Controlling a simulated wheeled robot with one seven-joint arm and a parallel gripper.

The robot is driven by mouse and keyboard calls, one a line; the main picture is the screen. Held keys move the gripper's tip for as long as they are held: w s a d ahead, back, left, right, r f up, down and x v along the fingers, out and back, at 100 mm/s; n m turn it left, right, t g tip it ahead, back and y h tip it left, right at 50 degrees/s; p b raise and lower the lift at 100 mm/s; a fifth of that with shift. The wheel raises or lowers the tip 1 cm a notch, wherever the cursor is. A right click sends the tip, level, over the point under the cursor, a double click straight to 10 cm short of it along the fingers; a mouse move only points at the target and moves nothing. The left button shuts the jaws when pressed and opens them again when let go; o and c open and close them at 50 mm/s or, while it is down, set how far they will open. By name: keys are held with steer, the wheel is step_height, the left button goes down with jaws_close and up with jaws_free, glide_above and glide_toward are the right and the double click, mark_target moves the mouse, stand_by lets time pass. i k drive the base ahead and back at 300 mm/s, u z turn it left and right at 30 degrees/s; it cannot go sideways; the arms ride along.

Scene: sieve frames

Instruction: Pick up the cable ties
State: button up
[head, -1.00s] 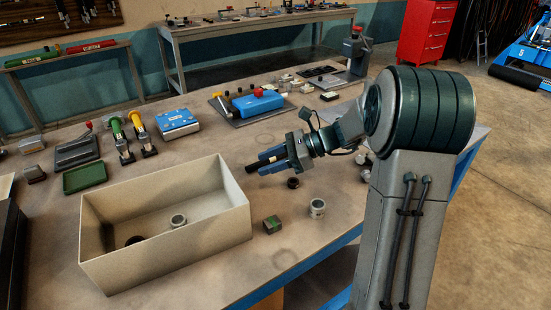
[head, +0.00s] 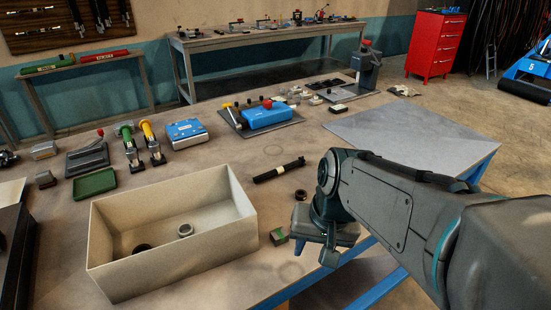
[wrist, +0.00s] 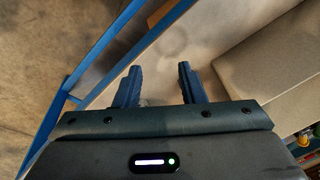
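A thin black bundle with a pale band (head: 279,171), which looks like the cable ties, lies on the bench behind and to the right of the cream bin. It is not visible in the wrist view. My gripper (wrist: 158,75) is open, with nothing between its two dark blue fingers. In the head view my wrist hangs over the bench's front edge, to the right of the bin and nearer than the bundle. The fingers are hard to make out there.
The cream bin (head: 105,271) holds a dark ring and a metal ring. A small green block (head: 279,236) and a black ring (head: 301,195) are near my wrist. A blue device (head: 266,115) stands behind the bundle. The grey plate (head: 415,140) at right is bare.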

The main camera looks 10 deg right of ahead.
mark_target(301, 161)
steer(key=k, duration=0.5)
steer(key=z, duration=1.9)
steer(key=i, duration=1.1)
steer(key=u, duration=2.7)
steer(key=i, duration=0.45)
steer(key=z, duration=0.05)
